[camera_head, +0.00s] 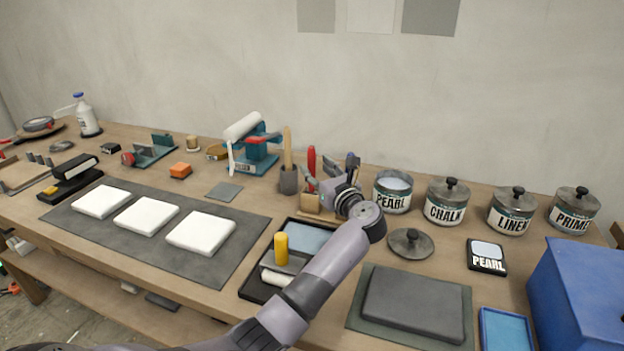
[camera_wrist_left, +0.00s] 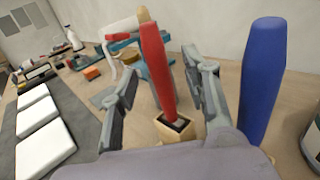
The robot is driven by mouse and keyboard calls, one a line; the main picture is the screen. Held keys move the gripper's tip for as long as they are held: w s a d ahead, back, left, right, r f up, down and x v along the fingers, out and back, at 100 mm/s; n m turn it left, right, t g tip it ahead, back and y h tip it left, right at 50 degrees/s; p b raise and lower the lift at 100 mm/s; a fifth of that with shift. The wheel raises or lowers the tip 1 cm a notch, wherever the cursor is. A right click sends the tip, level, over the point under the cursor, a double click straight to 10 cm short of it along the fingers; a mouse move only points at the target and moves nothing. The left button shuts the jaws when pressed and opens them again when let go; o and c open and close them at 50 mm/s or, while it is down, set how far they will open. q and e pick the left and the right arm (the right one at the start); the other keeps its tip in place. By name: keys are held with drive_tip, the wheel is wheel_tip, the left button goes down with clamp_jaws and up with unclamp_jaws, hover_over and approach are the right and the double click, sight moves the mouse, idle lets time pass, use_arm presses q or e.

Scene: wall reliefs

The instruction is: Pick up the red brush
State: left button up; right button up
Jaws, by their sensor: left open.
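The red brush (camera_head: 311,161) stands upright, handle up, in a small wooden holder (camera_head: 309,203) near the back of the table. In the left wrist view the red brush (camera_wrist_left: 158,72) rises from its holder (camera_wrist_left: 177,127) between the two fingers. My left gripper (camera_head: 328,182) is open around the red handle, with a gap visible on both sides. In the left wrist view the left gripper (camera_wrist_left: 168,88) has one finger on each side of it. The brush's lower end is hidden in the holder. My right gripper is not in view.
A blue handle (camera_wrist_left: 262,80) stands close right of the right finger. A wooden-handled tool in a grey cup (camera_head: 288,180) stands to the left. The open PEARL jar (camera_head: 392,193) and a loose lid (camera_head: 410,243) are to the right. A black paint tray (camera_head: 254,290) lies in front.

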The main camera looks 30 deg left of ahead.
sight(313, 166)
use_arm(q)
drive_tip(key=x, duration=0.3)
drive_tip(key=shift+w+a, duration=0.1)
drive_tip(key=shift+a, duration=0.15)
drive_tip(key=shift+d, duration=0.1)
drive_tip(key=shift+c, duration=0.2)
clamp_jaws()
